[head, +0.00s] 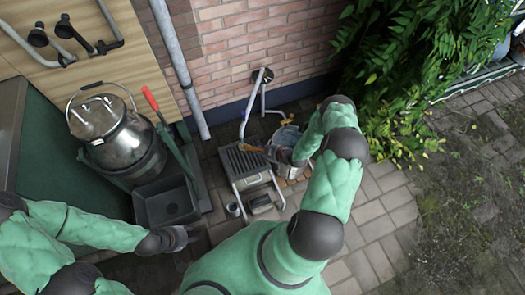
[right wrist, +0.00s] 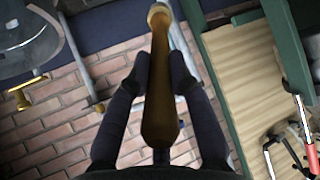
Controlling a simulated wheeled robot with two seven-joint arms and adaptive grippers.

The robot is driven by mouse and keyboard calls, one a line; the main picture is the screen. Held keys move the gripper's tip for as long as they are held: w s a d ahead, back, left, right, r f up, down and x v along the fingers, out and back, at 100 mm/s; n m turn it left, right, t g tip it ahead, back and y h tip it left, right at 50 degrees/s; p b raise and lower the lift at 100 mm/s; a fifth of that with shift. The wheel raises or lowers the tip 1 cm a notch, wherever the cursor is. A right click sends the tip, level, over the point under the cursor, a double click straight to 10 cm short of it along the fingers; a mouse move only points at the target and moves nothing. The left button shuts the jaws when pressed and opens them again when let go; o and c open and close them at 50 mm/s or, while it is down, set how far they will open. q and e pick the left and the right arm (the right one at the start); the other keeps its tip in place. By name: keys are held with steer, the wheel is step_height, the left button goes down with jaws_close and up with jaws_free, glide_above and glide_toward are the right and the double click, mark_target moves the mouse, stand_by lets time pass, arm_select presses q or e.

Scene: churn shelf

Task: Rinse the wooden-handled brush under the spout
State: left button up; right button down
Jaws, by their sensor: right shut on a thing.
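My right gripper (head: 273,155) is shut on the brush's wooden handle (head: 252,148), beside the slatted stand. In the right wrist view, the wooden handle (right wrist: 160,85) runs between the two dark fingers (right wrist: 160,78). The brush's bristles cannot be made out. A bent metal pipe (head: 257,88), which looks like the spout, rises near the brick wall behind the stand. The handle is apart from the pipe's top. My left gripper (head: 181,238) is low at the left, near the dark tub; its finger opening is unclear.
The slatted stand (head: 245,163) is left of a grey bucket (head: 287,135), partly hidden by my arm. A metal churn (head: 128,140) stands above a dark tub (head: 167,202).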

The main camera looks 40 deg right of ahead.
steer(key=s+a+r+p, duration=0.2)
steer(key=s+a+p, duration=0.1)
steer(key=s, duration=1)
steer(key=shift+s+p, duration=0.3)
steer(key=shift+p, duration=0.15)
stand_by(0.4)
steer(key=shift+a, duration=0.1)
stand_by(0.3)
